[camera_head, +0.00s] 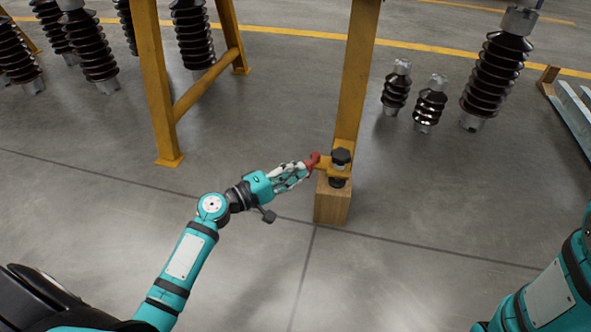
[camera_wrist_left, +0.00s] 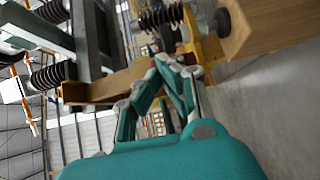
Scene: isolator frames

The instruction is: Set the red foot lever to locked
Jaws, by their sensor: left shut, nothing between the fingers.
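My right gripper is out of view; only part of the right arm shows at lower right.
The yellow leg (camera_head: 359,70) stands over a wooden block (camera_head: 332,203). Another yellow trestle leg (camera_head: 158,90) stands to the left. Dark ribbed insulators (camera_head: 496,75) stand at the back right, and several more at the back left. The grey floor in front is clear.

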